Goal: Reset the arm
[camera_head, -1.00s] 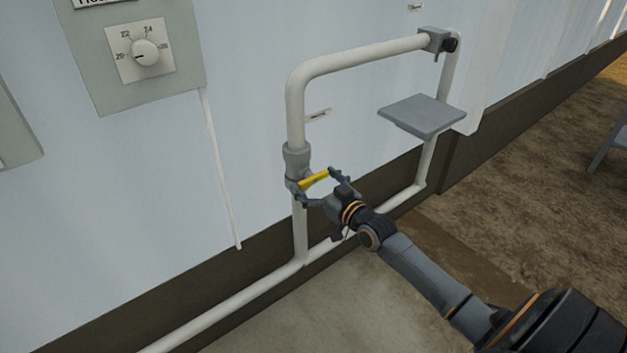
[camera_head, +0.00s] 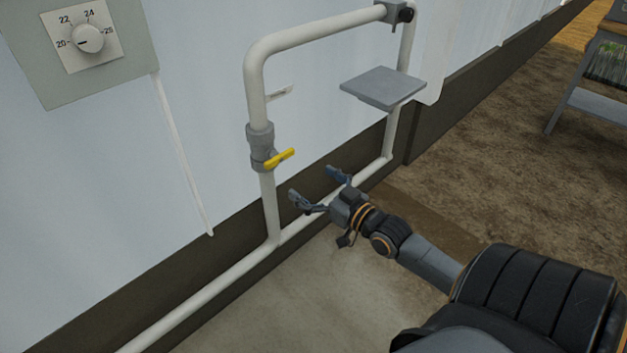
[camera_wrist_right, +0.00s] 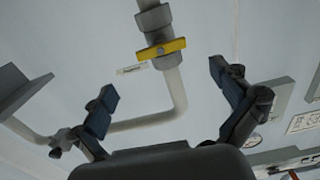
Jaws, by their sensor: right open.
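My right gripper (camera_head: 315,187) is open and empty in the head view, in front of the lower part of the pipe loop. It is apart from the yellow valve handle (camera_head: 280,159), a little below and to its right. The handle sits on a grey valve body (camera_head: 261,143) on the upright white pipe. In the right wrist view, my two dark fingers (camera_wrist_right: 160,98) stand wide apart with nothing between them, and the yellow handle (camera_wrist_right: 161,49) shows beyond them. My left gripper is not in view.
White pipes (camera_head: 268,205) run along the wall. A grey square plate (camera_head: 383,86) juts out to the right of the valve. A dial panel (camera_head: 88,38) is on the wall at upper left. A table (camera_head: 590,100) stands at far right. Bare floor lies in front.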

